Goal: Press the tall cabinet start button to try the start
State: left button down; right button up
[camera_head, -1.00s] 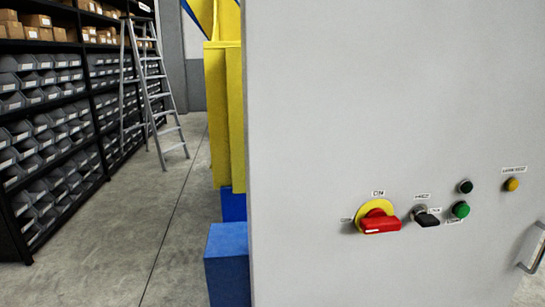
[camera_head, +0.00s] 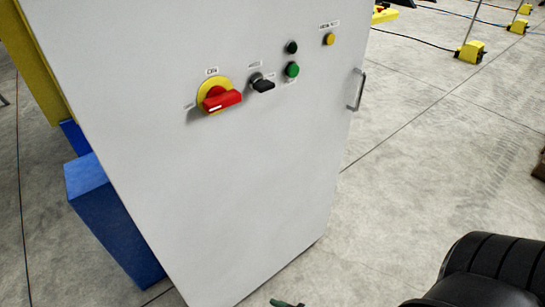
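The tall grey cabinet (camera_head: 250,170) fills the middle of the view and looks tilted because of the camera angle. On its upper front are a green round button (camera_head: 292,69) and a darker round button or lamp (camera_head: 291,47) just above it. Their small labels are too blurred to read, so I cannot confirm which one is the start. A red rotary handle on a yellow disc (camera_head: 219,97) and a black selector switch (camera_head: 262,84) sit to the left. A yellow round button or lamp (camera_head: 329,39) is at upper right. Neither gripper can be made out.
A metal door handle (camera_head: 357,90) is on the cabinet's right edge. A blue block (camera_head: 112,220) and yellow structure stand at left. Open concrete floor lies to the right, with cables and yellow feet (camera_head: 471,51) farther back. My black arm part is at bottom right; a small green piece shows at the bottom edge.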

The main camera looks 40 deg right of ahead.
aim_at(293, 70)
jog(key=z, duration=1.25)
